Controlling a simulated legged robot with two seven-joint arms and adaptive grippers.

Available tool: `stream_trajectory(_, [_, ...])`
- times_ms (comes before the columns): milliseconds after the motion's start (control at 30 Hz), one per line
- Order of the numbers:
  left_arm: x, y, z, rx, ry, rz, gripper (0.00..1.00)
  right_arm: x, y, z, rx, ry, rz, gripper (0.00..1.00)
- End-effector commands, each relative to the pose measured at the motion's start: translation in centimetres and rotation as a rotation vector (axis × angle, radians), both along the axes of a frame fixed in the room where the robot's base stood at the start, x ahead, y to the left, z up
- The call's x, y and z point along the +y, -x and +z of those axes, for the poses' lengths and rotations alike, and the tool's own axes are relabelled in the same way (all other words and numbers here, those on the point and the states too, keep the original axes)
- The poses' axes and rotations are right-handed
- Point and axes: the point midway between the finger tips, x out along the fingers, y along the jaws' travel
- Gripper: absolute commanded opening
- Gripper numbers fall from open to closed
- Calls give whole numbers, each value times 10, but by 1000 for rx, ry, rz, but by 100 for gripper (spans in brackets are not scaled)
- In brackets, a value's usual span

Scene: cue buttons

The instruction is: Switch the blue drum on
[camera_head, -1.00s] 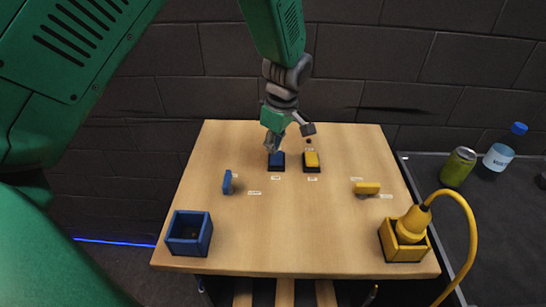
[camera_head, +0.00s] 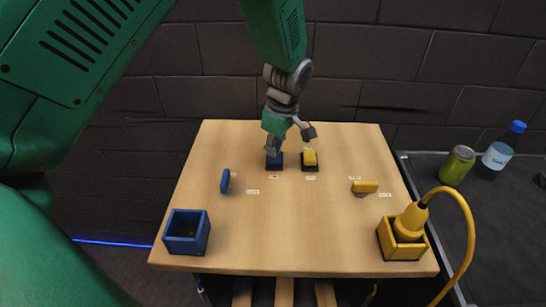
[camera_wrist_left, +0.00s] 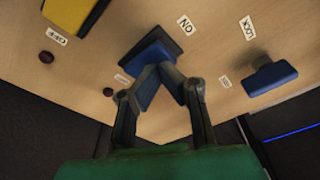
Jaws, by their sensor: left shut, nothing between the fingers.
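The blue button (camera_head: 274,163) sits on a dark base near the back of the table. In the left wrist view the same blue button (camera_wrist_left: 150,50) has an "ON" label beside it. My left gripper (camera_head: 271,150) is shut and empty, pointing down at the blue button; in the wrist view its fingertips (camera_wrist_left: 158,72) meet in front of the button and hide part of it. Whether they touch it I cannot tell. A blue lever (camera_head: 226,181) stands to the left; its label in the wrist view seems to read "LOCK". No drum is recognisable. My right gripper is not in view.
A yellow button (camera_head: 310,159) stands just right of the blue one. A yellow lever (camera_head: 365,187) is at the right. An open blue box (camera_head: 187,232) is front left; a yellow box (camera_head: 402,251) holds a yellow corded plug (camera_head: 411,220). The table's middle is clear.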

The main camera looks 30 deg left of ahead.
Motion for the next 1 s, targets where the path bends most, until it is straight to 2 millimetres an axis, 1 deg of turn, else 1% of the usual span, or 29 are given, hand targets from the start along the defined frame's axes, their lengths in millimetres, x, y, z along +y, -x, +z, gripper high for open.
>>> stream_trajectory(467, [5,0,-9,-1,5,0,0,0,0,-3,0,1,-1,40])
stream_trajectory(1000, [1,0,-14,0,1,-1,0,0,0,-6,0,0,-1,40])
